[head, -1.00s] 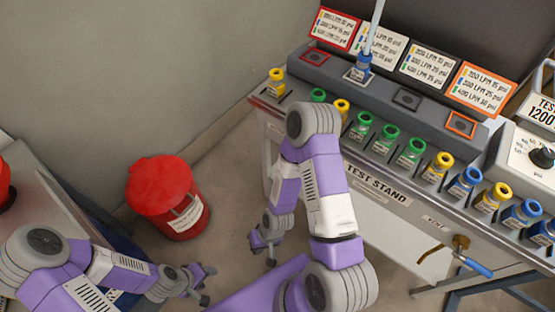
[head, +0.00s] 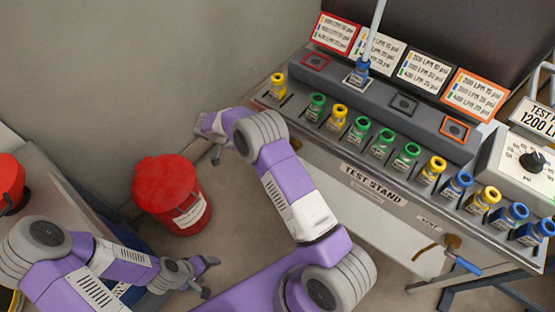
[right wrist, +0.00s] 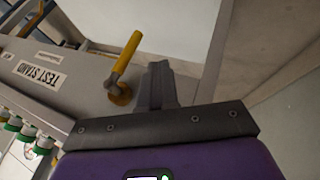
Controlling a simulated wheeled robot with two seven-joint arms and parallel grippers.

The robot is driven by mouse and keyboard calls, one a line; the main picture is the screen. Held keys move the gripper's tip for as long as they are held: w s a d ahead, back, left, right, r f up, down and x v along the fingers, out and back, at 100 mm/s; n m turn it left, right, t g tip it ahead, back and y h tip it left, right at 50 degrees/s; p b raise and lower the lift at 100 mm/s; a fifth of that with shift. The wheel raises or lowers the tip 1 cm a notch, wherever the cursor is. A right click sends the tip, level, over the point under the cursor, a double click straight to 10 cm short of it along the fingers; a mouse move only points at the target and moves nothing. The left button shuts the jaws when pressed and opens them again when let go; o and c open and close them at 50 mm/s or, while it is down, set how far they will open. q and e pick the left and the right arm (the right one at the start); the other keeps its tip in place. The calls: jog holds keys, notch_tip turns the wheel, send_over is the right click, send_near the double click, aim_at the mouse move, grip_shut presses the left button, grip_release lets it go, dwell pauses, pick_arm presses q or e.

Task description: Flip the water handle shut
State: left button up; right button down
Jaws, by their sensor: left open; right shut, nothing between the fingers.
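A yellow lever handle (right wrist: 127,55) sits on a round mount on the test stand's front panel in the right wrist view. It stands out at a slant, beside my shut, empty right gripper (right wrist: 158,68), with a visible gap between them. My right arm hides this lever in the head view. I cannot tell from labels which handle is the water one. My left gripper (head: 208,279) is open and empty at the lower left, far from the stand.
The test stand (head: 372,185) carries a row of coloured ports and several sign plates. A red bucket (head: 165,190) stands on the floor left of my right arm. The wall rises behind the bucket.

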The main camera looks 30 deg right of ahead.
jog(key=shift+w+d+r, duration=0.15)
jog(key=shift+r, duration=0.25)
jog(key=s+d+f+b, duration=0.3)
jog(key=s+d+f, duration=0.2)
jog(key=d+f, duration=0.3)
dwell(0.4)
jog(key=shift+s, duration=0.1)
